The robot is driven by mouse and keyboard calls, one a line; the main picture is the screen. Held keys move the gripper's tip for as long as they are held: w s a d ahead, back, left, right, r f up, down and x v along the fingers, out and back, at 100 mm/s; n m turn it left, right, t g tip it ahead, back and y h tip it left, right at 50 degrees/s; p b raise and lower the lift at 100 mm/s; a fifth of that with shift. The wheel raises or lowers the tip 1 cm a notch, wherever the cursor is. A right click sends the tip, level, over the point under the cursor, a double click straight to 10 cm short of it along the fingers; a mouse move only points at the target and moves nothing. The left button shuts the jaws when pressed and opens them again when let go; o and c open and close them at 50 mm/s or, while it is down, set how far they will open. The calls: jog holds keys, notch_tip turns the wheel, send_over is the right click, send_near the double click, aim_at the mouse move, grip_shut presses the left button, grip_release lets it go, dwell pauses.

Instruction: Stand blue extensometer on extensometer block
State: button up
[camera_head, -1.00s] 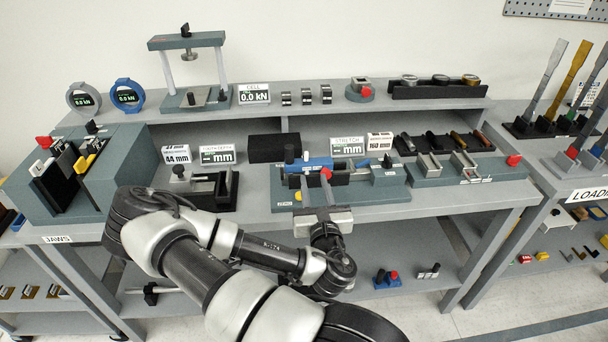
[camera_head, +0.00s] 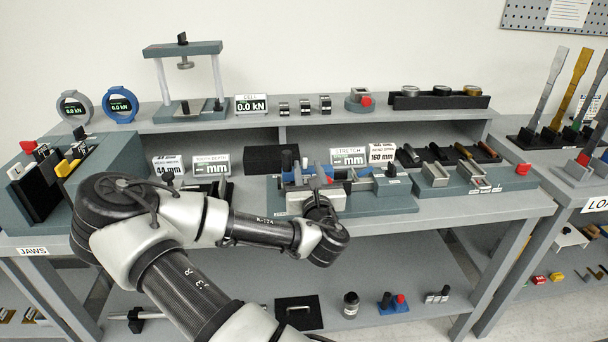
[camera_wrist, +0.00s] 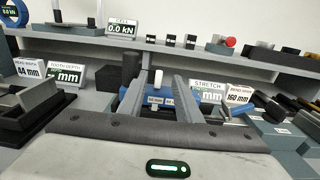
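A blue bar-like device, which I take for the blue extensometer (camera_head: 306,172), lies along the grey stretch fixture, which I take for the extensometer block (camera_head: 398,208). It also shows in the wrist view (camera_wrist: 166,101), with pale labels on its front. My gripper (camera_head: 322,180) is just in front of and over the fixture. In the wrist view my gripper's two fingers (camera_wrist: 158,90) stand well apart, with the blue device showing in the gap between and beyond them. I cannot tell whether they touch it. The gripper body hides part of the fixture's front.
The stretch sign (camera_head: 349,157) and bend sign (camera_head: 382,153) stand behind the fixture. A grey fixture with a red knob (camera_head: 478,184) is close on the right. A black block (camera_head: 271,159) stands behind left. The upper shelf (camera_head: 330,118) overhangs the back.

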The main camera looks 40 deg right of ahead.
aim_at(305, 162)
jog(key=x, duration=0.3)
jog(key=shift+w+d, duration=0.15)
jog(key=shift+w, duration=0.25)
grip_shut()
jog(key=shift+r, duration=0.1)
